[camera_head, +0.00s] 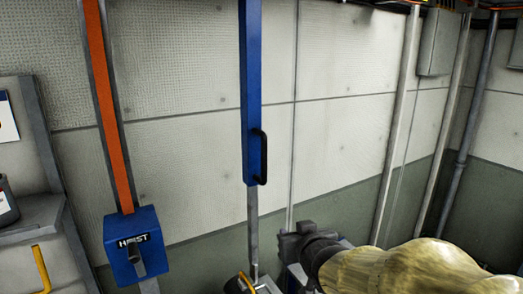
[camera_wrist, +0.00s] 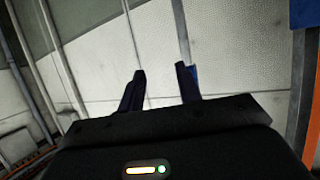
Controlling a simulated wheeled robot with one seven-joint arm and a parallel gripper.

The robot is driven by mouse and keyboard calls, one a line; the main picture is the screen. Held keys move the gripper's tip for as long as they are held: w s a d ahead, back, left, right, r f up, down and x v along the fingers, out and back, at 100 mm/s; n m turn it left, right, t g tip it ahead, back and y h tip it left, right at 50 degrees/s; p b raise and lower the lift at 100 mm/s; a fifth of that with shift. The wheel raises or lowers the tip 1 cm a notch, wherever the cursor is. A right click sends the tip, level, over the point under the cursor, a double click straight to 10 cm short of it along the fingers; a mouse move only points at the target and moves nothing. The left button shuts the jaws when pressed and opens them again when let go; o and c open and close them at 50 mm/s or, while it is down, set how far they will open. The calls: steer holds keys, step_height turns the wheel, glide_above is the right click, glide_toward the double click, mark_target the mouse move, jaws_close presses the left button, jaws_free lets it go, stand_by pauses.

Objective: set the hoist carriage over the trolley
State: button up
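A long blue upright bar (camera_head: 250,95) with a black handle (camera_head: 262,157) hangs in the middle of the head view, with a thinner grey rod (camera_head: 253,225) below it. It may be part of the hoist carriage; its top is out of view. I cannot make out the trolley for sure. My gripper (camera_wrist: 163,82) is open in the wrist view, its two dark fingers apart with only wall between them. In the head view my arm comes in at the lower right, and its dark wrist end is right of the rod and below the handle.
A blue box marked HOIST (camera_head: 132,245) with a lever sits on an orange-faced post (camera_head: 107,110) at the left. A grey shelf (camera_head: 35,215) stands at the far left. Pale pipes (camera_head: 398,130) run up the right wall. A part with an orange edge (camera_head: 243,284) shows at the bottom, cut off.

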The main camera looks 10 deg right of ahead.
mark_target(265, 157)
step_height(265, 157, up, 12)
steer(key=a+n+t+y, duration=0.1)
steer(key=t+y, duration=0.1)
steer(key=t, duration=0.2)
steer(key=shift+a+r+n+p, duration=0.2)
steer(key=shift+a+n+p, duration=0.1)
steer(key=shift+p, duration=0.1)
steer(key=w+p, duration=0.1)
steer(key=w, duration=0.4)
steer(key=w+a+p, duration=0.1)
steer(key=w+p, duration=0.1)
steer(key=w, duration=0.4)
steer(key=w+a+p, duration=0.1)
steer(key=w, duration=0.5)
steer(key=shift+w+p, duration=0.15)
steer(key=shift+p, duration=0.2)
jaws_close()
